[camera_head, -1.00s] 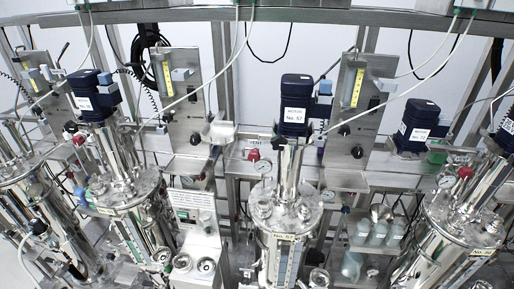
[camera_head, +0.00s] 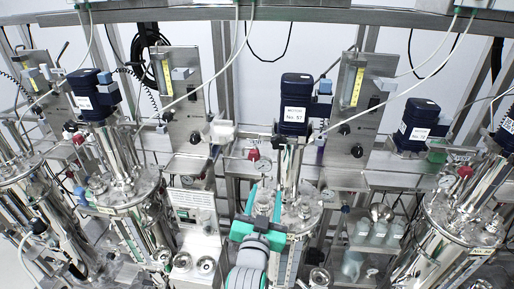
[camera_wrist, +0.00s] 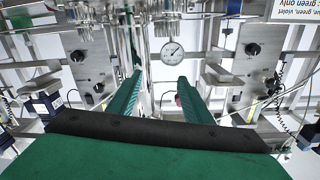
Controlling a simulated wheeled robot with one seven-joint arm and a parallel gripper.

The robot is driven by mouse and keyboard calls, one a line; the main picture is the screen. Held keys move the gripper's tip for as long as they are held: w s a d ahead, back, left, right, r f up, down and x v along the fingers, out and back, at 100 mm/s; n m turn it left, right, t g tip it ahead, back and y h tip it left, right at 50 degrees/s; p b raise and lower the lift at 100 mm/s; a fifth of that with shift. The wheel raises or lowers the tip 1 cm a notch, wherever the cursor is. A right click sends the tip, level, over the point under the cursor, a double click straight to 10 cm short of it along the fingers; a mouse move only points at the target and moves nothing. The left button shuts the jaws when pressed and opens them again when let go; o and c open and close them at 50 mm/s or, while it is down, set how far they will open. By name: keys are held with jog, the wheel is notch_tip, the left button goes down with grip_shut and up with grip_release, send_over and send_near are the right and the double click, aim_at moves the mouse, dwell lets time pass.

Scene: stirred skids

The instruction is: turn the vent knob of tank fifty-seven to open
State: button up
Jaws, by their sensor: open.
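Tank fifty-seven is the steel vessel in the middle of the head view, with its lid (camera_head: 304,212) partly behind my gripper. Its dark blue motor (camera_head: 295,105) stands above with a "No. 57" label. A small red knob (camera_head: 254,155), under what looks like a vent label, sits left of the motor column, just above a round gauge (camera_head: 263,165). My gripper (camera_head: 265,195) is open and empty, below and in front of this knob and apart from it. In the wrist view my green fingers (camera_wrist: 160,77) are spread; a red knob (camera_wrist: 179,101) shows beside the right finger, partly hidden.
Similar tanks with blue motors stand left (camera_head: 93,95) and right (camera_head: 420,120). A control box (camera_head: 194,212) stands left of my gripper, and bottles (camera_head: 378,232) stand on a shelf to the right. Tubes cross above.

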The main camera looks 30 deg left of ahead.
jog(key=m, duration=0.1)
send_near(257, 146)
jog(key=shift+w+f+y, duration=0.1)
jog(key=shift+f+y, duration=0.2)
jog(key=shift+f, duration=0.1)
jog(key=x, duration=1)
jog(key=shift+w+a, duration=0.1)
jog(key=shift+w, duration=0.25)
jog(key=shift+w, duration=0.1)
jog(key=c, duration=1.1)
